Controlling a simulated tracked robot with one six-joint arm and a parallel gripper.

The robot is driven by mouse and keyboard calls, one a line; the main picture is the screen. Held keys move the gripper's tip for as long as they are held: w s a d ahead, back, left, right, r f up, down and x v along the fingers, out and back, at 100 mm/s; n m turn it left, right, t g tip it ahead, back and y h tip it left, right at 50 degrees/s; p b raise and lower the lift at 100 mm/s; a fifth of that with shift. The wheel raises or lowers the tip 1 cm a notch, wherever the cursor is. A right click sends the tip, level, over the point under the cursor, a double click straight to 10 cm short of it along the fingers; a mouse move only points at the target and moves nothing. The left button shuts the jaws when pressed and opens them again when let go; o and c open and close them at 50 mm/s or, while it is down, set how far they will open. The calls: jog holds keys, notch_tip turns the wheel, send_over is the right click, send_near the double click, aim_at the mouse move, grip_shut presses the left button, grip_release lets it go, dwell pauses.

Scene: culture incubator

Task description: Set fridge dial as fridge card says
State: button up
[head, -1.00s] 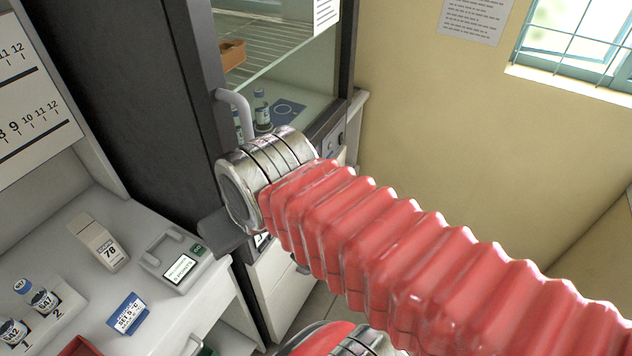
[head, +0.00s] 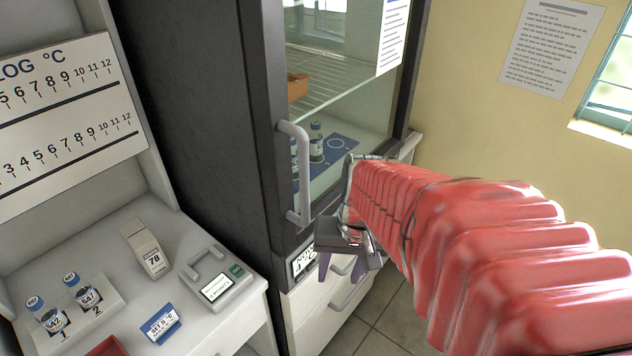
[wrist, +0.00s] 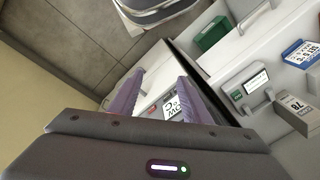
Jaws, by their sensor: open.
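The fridge (head: 275,110) is a tall dark cabinet with a glass door and a grey handle (head: 300,170). A small white display (head: 303,260) is low on its front; it also shows behind the fingers in the wrist view (wrist: 172,106). The dial is not visible; my arm covers part of the lower front. A blue-edged card (head: 160,324) stands on the bench, apparently reading "SET 5", its small print unclear; it also shows in the wrist view (wrist: 300,54). My gripper (head: 341,274) is open and empty, just right of the display, its purple fingers (wrist: 161,80) spread.
The bench (head: 120,245) at left holds a grey device (head: 216,283), a carton marked 78 (head: 146,248), two vials in a rack (head: 80,315) and a red tray (head: 108,347). White drawers (head: 325,310) are under the fridge. A notice (head: 553,45) hangs on the wall.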

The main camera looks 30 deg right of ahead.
jog(key=s+d+f+m+t+y, duration=0.1)
jog(key=d+f+m+t+y, duration=0.1)
jog(key=d+f+m+y, duration=0.3)
jog(key=d+f+m+t+y, duration=0.2)
jog(key=d+f+m+y, duration=0.2)
jog(key=f+m, duration=0.35)
jog(key=w+d+m+t+h, duration=0.2)
jog(key=d+m+t, duration=0.1)
jog(key=d+t, duration=0.3)
jog(key=w+d+m+t+h, duration=0.2)
jog(key=d+t, duration=0.4)
jog(key=d, duration=0.3)
jog(key=shift+w+r+m+h, duration=0.15)
jog(key=shift+r+m+h, duration=0.2)
jog(key=shift+m, duration=0.4)
jog(key=shift+f, duration=0.1)
jog(key=x, duration=1.3)
jog(key=shift+w, duration=0.4)
jog(key=shift+f, duration=0.1)
jog(key=c, duration=1)
